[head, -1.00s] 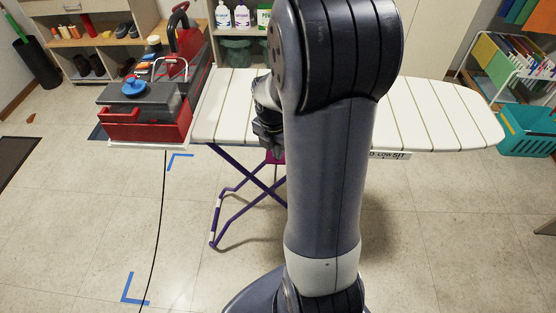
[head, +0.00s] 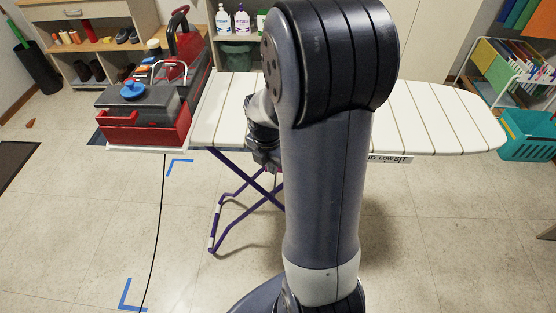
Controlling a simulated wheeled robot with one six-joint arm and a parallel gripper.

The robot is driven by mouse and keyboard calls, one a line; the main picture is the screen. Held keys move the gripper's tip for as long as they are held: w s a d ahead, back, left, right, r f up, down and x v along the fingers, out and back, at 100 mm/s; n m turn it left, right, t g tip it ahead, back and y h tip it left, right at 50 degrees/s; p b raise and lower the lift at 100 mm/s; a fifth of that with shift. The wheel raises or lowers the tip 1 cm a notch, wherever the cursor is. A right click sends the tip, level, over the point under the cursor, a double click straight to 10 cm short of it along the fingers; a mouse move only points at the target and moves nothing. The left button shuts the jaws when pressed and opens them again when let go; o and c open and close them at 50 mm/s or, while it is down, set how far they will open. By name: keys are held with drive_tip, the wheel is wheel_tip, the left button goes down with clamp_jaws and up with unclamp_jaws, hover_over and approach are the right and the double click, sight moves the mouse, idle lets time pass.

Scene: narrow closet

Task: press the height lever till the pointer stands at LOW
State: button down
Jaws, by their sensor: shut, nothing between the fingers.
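The ironing board (head: 430,118), white with thin stripes, stands across the view on crossed purple legs (head: 240,200). The pointer is not visible. I cannot make out the height lever; my gripper and arm cover that stretch of the edge. My gripper (head: 266,158) is at the board's near edge, left of my arm, pointing down. It is shut and seems empty; its fingertips are hard to see. Whether it touches anything is unclear.
A black cable (head: 161,215) runs along the floor. A teal basket (head: 527,135) stands beyond the right end.

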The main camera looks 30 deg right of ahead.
drive_tip(key=shift+s+a, duration=0.15)
drive_tip(key=shift+a, duration=0.15)
drive_tip(key=shift+r, duration=0.1)
wheel_tip(320, 180, up, 11)
drive_tip(key=a, duration=0.1)
drive_tip(key=shift+s, duration=0.25)
drive_tip(key=shift+f, duration=0.25)
idle(0.4)
wheel_tip(320, 180, down, 11)
drive_tip(key=d, duration=0.1)
drive_tip(key=shift+w+r, duration=0.2)
drive_tip(key=shift+w, duration=0.05)
drive_tip(key=shift+r, duration=0.1)
idle(0.3)
